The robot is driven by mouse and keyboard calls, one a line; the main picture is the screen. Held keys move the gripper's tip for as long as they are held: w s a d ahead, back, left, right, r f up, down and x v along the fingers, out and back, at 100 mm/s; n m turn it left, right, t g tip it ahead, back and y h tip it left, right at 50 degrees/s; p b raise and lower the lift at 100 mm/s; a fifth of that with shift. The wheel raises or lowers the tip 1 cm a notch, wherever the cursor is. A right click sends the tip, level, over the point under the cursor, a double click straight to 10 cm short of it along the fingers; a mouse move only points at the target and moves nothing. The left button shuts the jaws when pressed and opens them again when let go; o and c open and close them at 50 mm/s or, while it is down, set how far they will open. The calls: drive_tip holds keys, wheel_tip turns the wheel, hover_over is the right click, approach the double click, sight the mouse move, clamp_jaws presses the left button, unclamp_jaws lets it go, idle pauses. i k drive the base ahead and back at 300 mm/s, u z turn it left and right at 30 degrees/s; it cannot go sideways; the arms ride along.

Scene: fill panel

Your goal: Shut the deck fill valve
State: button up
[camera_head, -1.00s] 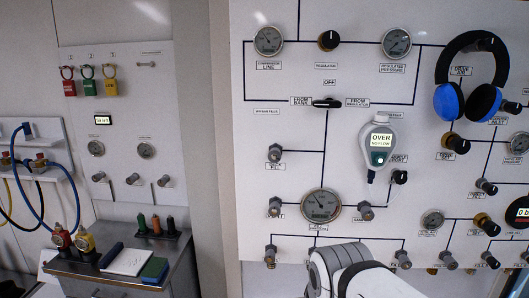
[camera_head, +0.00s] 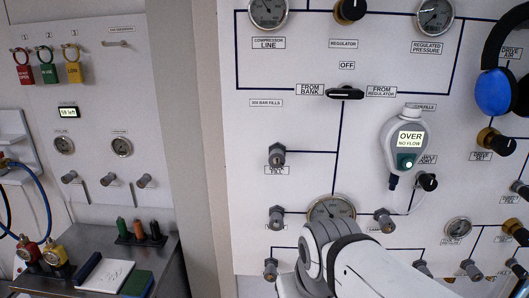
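The white fill panel (camera_head: 300,200) faces me with black flow lines, gauges and valves. A small grey valve knob (camera_head: 277,155) sits at its left middle, at the end of a short line; the label (camera_head: 277,171) under it is partly covered, and I read only "FILL" at its end. Other small knobs sit lower left (camera_head: 276,217) and at the bottom left (camera_head: 270,268); I cannot read their labels surely. My white arm rises from the bottom middle, in front of a large gauge (camera_head: 331,207). My gripper is not visible.
A black selector handle (camera_head: 345,93) lies level under "OFF". A hanging meter (camera_head: 409,140) reads "OVER NO FLOW" and covers part of the right side. Blue-and-black headphones (camera_head: 497,90) hang at far right. A metal bench (camera_head: 165,270) with gauges and pads stands left.

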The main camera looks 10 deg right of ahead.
sight(277, 158)
drive_tip(key=z, duration=0.1)
drive_tip(key=k, duration=0.9)
drive_tip(key=z, duration=0.3)
drive_tip(key=i, duration=0.5)
